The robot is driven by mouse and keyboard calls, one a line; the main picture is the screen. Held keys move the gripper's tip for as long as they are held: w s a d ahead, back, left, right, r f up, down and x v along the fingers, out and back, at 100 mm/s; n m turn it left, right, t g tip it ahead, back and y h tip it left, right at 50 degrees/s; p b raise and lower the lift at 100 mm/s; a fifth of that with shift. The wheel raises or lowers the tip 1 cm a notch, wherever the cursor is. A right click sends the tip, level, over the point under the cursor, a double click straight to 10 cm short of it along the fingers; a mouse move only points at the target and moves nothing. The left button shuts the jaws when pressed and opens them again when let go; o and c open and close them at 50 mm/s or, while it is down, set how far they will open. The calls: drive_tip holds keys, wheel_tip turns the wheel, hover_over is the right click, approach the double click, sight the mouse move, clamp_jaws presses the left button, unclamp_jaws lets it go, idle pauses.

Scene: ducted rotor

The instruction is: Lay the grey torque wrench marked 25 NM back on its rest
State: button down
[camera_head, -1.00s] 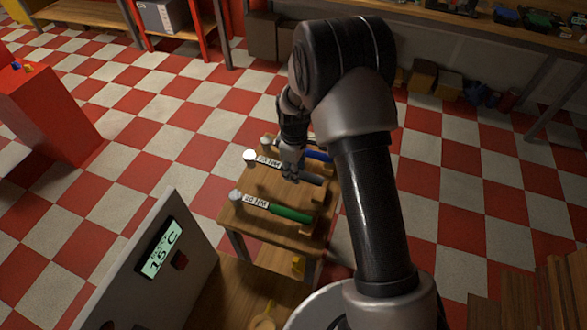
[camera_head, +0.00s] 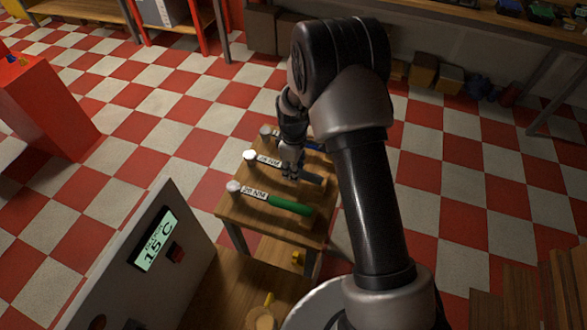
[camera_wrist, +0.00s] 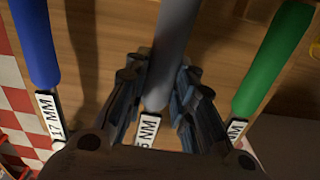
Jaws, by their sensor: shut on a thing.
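The grey torque wrench (camera_head: 311,179) lies between a green-handled wrench (camera_head: 290,205) and a blue-handled wrench (camera_head: 310,145) at the small wooden bench (camera_head: 240,214). In the wrist view the grey handle (camera_wrist: 175,45) runs up the middle, with a white label partly hidden, reading "5 NM" at its end. My gripper (camera_head: 290,175) is shut on the grey wrench; its fingers (camera_wrist: 158,95) stand on both sides of it in the wrist view. Whether the wrench touches its rest is hidden.
The blue handle (camera_wrist: 38,45) and green handle (camera_wrist: 272,60) flank the gripper closely. A panel reading 15 C (camera_head: 156,242) stands in the left foreground. A red cabinet (camera_head: 40,110) is at far left. Checkered floor around the bench is open.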

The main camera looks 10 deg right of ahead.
drive_tip(key=shift+f, duration=0.3)
drive_tip(key=c, duration=1.3)
unclamp_jaws()
drive_tip(key=s+r+m+t, duration=0.1)
drive_tip(key=s+r, duration=0.1)
drive_tip(key=r, duration=0.8)
drive_tip(key=s+r+m, duration=0.1)
drive_tip(key=s+r, duration=0.1)
drive_tip(key=r, duration=0.9)
drive_tip(key=s+r+m+t, duration=0.1)
drive_tip(key=s+r+m, duration=0.2)
drive_tip(key=s, duration=0.5)
drive_tip(key=s+r+m+t, duration=0.1)
drive_tip(key=s+r, duration=0.3)
drive_tip(key=s, duration=0.4)
drive_tip(key=s+r+m+t, duration=0.1)
drive_tip(key=s+r+m, duration=0.2)
drive_tip(key=s, duration=0.6)
drive_tip(key=shift+d+r+m+t, duration=0.2)
drive_tip(key=shift+r+m+t, duration=0.15)
drive_tip(key=shift+m, duration=0.45)
